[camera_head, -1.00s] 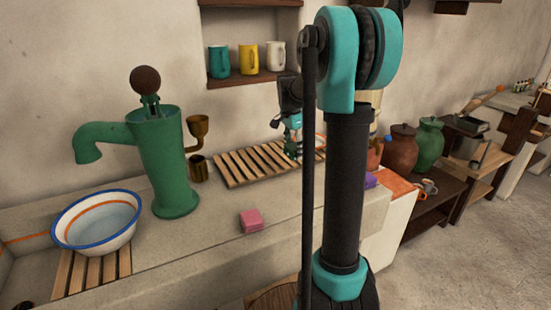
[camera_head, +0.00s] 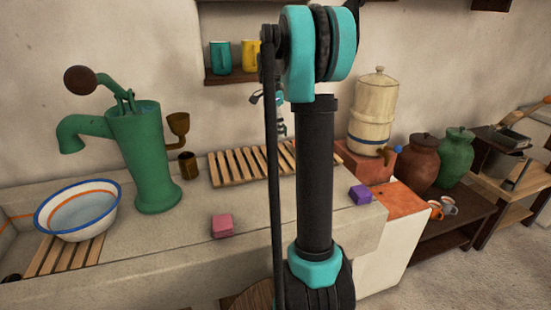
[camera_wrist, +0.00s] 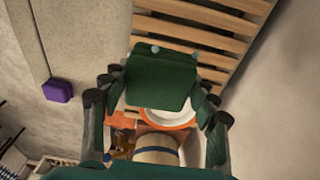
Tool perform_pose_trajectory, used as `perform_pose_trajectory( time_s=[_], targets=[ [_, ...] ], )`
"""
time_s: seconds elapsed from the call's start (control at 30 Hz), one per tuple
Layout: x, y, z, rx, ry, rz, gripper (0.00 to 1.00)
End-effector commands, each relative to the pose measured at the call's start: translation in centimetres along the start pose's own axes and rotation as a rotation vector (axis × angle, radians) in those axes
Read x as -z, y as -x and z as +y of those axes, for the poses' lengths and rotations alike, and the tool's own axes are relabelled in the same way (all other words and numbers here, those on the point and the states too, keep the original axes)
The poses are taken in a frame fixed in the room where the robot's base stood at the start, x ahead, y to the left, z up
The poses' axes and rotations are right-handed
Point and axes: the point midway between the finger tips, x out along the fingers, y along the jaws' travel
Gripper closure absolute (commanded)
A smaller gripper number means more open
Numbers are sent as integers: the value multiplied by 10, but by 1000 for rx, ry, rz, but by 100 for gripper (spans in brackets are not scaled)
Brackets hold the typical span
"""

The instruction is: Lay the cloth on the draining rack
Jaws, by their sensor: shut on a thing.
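The slatted wooden draining rack (camera_head: 233,168) lies on the counter against the wall, its right part crossed by my arm in the head view. Its slats also show at the top of the wrist view (camera_wrist: 195,42). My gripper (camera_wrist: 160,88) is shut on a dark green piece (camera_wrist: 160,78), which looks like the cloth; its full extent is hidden. In the wrist view the piece shows in front of the rack's slats, apparently above them; I cannot tell whether it touches. In the head view my gripper (camera_head: 281,122) is mostly hidden behind my arm.
A pink block (camera_head: 222,225) and a purple block (camera_head: 360,194) lie on the counter. A shelf with mugs (camera_head: 220,57) is above.

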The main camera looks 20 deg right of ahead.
Motion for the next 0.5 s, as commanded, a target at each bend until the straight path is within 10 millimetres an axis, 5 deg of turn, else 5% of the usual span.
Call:
perform_pose_trajectory(
  time_s=[0.3,0.5],
  targets=[
    [-9,-74,0,0,1,0,72],
    [-12,-94,0,0,1,0,72]
  ],
)
